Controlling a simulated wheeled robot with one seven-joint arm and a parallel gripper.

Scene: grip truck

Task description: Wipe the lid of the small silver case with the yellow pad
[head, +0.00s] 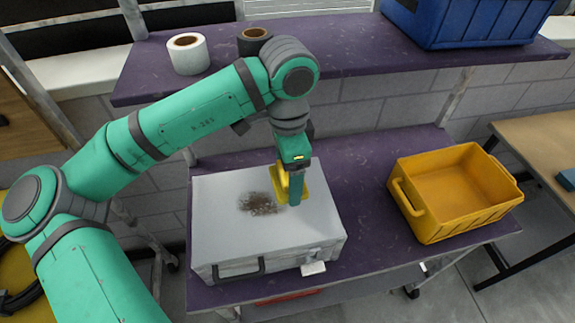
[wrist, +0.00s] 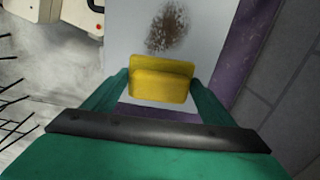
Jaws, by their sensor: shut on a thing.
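The small silver case (head: 215,235) lies closed on the purple shelf, with a handle and a latch on its front side. A brown speckled smudge (head: 258,204) marks the middle of its lid; it also shows in the wrist view (wrist: 167,27). My gripper (head: 292,190) is shut on the yellow pad (head: 280,180) over the right part of the lid, to the right of the smudge. In the wrist view the pad (wrist: 160,82) sits between the fingers, just below the smudge. I cannot tell whether the pad touches the lid.
A yellow bin (head: 450,195) stands on the same purple shelf (head: 365,200) to the right. An upper purple shelf (head: 365,48) behind holds a white tape roll (head: 188,54), a dark roll (head: 254,40) and a blue crate (head: 470,22). Bare shelf lies between case and bin.

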